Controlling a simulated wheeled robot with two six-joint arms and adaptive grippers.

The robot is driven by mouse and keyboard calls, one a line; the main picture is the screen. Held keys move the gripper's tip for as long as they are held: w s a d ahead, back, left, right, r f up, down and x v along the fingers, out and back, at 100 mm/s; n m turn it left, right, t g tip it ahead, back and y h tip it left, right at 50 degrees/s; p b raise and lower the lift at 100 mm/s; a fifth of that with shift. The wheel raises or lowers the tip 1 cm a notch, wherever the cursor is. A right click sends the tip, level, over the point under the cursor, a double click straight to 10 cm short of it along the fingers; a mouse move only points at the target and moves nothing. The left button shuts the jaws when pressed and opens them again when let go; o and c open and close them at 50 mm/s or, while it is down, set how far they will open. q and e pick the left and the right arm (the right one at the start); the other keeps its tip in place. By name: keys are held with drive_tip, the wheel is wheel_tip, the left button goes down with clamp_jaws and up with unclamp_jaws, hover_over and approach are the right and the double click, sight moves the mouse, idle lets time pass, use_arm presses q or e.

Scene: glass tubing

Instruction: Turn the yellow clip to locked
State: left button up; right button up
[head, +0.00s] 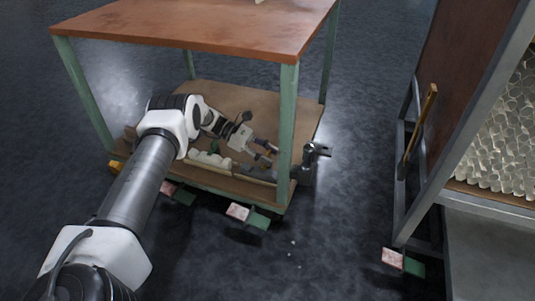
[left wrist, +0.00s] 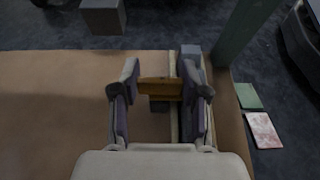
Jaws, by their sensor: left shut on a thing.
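My left gripper (head: 264,152) reaches in over the lower shelf of a table, near its front right leg. In the left wrist view its two fingers (left wrist: 160,78) stand on either side of the yellow clip (left wrist: 159,88). The clip is an orange-yellow bar lying crosswise between the fingers, and they are shut on it. In the head view the clip is too small and partly hidden to make out clearly. Whether it stands at locked cannot be told. My right gripper is not in view.
The brown lower shelf (head: 225,94) is framed by green legs (head: 287,125), with the tabletop (head: 200,28) above. White rounded pieces (head: 210,160) lie near the front edge. A dark fitting (head: 316,151) sticks out past the right leg. A rack of glass tubes (head: 505,140) stands right.

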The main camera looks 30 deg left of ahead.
use_arm(q)
drive_tip(key=o, duration=1.2)
drive_tip(key=shift+c, duration=0.2)
drive_tip(key=v, duration=1.2)
